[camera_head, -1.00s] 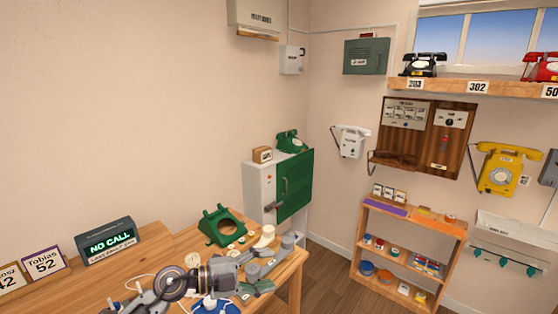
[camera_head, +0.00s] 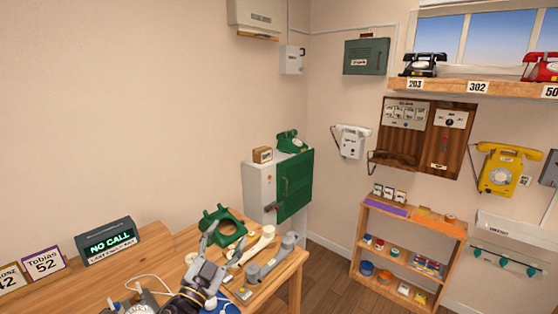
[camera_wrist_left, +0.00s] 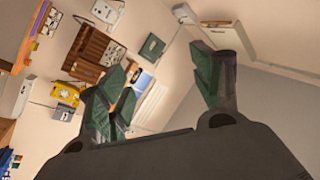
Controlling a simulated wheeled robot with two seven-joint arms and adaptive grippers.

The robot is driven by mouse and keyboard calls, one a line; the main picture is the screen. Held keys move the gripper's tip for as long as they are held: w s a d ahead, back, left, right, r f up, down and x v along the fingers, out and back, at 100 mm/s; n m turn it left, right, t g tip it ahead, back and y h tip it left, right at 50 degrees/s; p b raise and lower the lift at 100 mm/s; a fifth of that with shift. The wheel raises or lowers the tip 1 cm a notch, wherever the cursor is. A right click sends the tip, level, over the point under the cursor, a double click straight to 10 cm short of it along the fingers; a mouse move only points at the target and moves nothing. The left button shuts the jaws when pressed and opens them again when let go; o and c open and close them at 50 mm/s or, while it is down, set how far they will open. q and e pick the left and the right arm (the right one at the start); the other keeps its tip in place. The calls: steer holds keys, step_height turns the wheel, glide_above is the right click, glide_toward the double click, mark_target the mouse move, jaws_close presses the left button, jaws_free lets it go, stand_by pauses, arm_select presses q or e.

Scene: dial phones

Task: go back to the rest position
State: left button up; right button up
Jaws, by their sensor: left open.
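My left gripper (camera_head: 207,254) is raised over the front of the wooden table (camera_head: 180,262), pointing up and away. It is open and empty. The left wrist view shows its two fingers well apart (camera_wrist_left: 160,78), with only the room behind them. In the head view it overlaps the front of the green phone housing (camera_head: 232,232); I cannot tell a gap there. My right gripper is not in view.
A "NO CALL" display (camera_head: 108,241) and name cards (camera_head: 44,264) stand on the table's left. A grey and green cabinet (camera_head: 258,190) stands behind the table. A low shelf (camera_head: 410,250) is at the right. The air above the table is clear.

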arm_select(q)
steer(key=s+a+f+n+g+y, duration=0.3)
steer(key=a+f+n+y, duration=0.15)
steer(key=f, duration=0.35)
steer(key=s+a+f+n+g+y, duration=0.3)
steer(key=a+f+n+g+y, duration=0.15)
steer(key=f, duration=0.25)
steer(key=s+f+g+h, duration=0.1)
steer(key=s+f+g, duration=0.45)
steer(key=s, duration=0.45)
steer(key=s+f+g+h, duration=0.1)
steer(key=s+f+g, duration=0.3)
steer(key=s+f, duration=0.75)
steer(key=f, duration=2.8)
steer(key=s+a+f+g, duration=0.1)
steer(key=s+a+f, duration=0.1)
steer(key=s+f, duration=0.8)
steer(key=s+a+f+m+g, duration=0.1)
steer(key=s+f, duration=0.9)
steer(key=s, duration=0.2)
steer(key=shift+s+a+f, duration=0.25)
steer(key=shift+s+a, duration=0.1)
steer(key=shift+a, duration=0.05)
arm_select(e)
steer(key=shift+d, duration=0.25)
